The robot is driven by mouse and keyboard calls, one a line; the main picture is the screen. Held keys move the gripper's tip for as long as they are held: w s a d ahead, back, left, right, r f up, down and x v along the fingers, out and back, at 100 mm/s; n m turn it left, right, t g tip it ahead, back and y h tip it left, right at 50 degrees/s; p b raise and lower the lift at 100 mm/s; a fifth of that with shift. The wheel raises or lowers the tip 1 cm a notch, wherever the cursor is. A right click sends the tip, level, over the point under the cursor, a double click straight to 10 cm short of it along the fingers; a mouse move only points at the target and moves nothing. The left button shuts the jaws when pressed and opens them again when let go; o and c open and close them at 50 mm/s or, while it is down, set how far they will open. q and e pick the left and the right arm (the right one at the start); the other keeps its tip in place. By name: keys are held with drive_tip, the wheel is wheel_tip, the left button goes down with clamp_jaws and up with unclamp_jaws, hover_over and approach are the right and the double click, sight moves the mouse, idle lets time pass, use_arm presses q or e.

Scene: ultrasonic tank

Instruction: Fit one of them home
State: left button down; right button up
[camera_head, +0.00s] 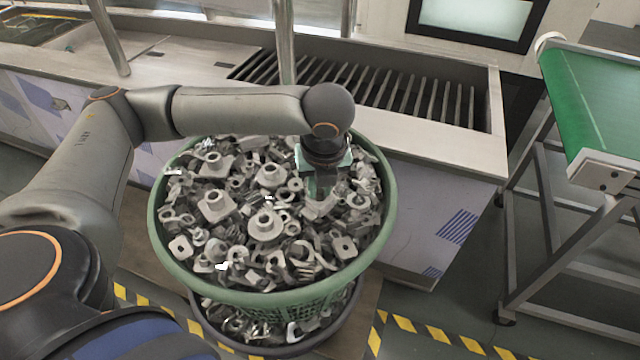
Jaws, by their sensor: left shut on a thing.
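A round green basket (168,257) is heaped with loose grey metal parts, among them flanged pieces (266,225), square nuts and bent brackets. My left arm comes in from the left over the basket. My left gripper (322,190) points down into the right side of the heap, shut on a grey metal part (318,208). That part is among the others and its full shape is hard to make out. The fingertips are partly lost against the heap. My right gripper is not in view.
A dark tub (290,350) with more metal parts stands under the basket. Behind is a steel tank bench with a slatted opening (400,92) and upright posts (285,45). A green conveyor (600,95) stands at the right. Yellow-black tape (435,333) marks the floor.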

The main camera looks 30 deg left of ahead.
use_arm(q)
drive_tip(key=shift+s+f, duration=0.1)
drive_tip(key=shift+f, duration=0.1)
drive_tip(key=c, duration=0.7)
unclamp_jaws()
drive_tip(key=shift+r, duration=0.1)
drive_tip(key=p+v, duration=0.1)
drive_tip(key=v, duration=1.1)
drive_tip(key=shift+d+r, duration=0.1)
drive_tip(key=shift+r, duration=0.25)
